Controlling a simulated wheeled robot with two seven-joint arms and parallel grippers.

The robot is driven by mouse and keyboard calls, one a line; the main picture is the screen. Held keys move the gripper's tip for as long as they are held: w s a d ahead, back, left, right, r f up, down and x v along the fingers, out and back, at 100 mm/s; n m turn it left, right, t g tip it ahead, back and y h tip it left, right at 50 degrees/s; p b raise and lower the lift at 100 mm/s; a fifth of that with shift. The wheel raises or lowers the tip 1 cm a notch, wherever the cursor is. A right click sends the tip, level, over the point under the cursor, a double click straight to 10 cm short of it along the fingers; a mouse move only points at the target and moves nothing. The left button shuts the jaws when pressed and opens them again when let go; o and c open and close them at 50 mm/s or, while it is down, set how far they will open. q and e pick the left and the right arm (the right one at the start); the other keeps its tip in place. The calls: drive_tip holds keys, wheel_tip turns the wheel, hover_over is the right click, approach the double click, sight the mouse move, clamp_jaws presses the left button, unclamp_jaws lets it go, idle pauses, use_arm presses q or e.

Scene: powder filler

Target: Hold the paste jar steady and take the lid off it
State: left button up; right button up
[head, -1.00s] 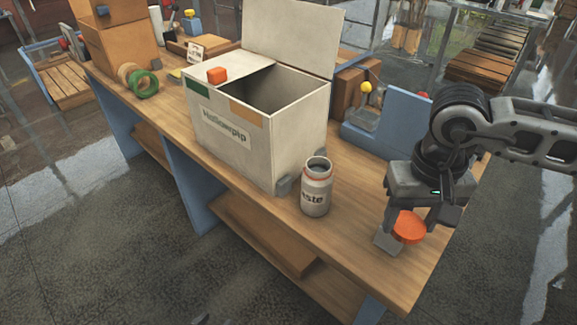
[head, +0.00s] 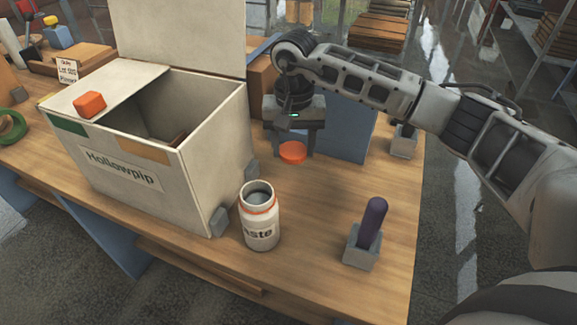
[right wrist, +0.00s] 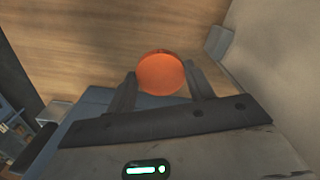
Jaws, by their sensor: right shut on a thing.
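The white paste jar (head: 260,222) stands upright on the workbench in the head view. Its mouth is open, with grey content inside and an orange-red ring below the rim. My right gripper (head: 293,152) is behind the jar and a little to its right, shut on the round orange lid (head: 292,154). The lid is apart from the jar. In the right wrist view the lid (right wrist: 161,74) sits between the two fingertips, over the wooden top; I cannot tell whether it touches the wood. My left gripper is not in view.
A large white box (head: 130,185) with an open flap stands left of the jar, with grey blocks (head: 219,220) at its side. A purple-handled tool (head: 371,222) stands in a grey holder (head: 361,254) at right. A blue panel (head: 345,135) is behind the gripper.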

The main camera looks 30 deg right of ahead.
sight(293, 179)
drive_tip(key=f, duration=0.6)
drive_tip(key=shift+s+f, duration=0.15)
drive_tip(key=shift+s, duration=0.05)
drive_tip(key=shift+w+f, duration=0.1)
drive_tip(key=shift+f, duration=0.2)
drive_tip(key=shift+f, duration=0.25)
drive_tip(key=o, duration=1.1)
drive_tip(key=shift+r, duration=0.1)
drive_tip(key=shift+c, duration=0.2)
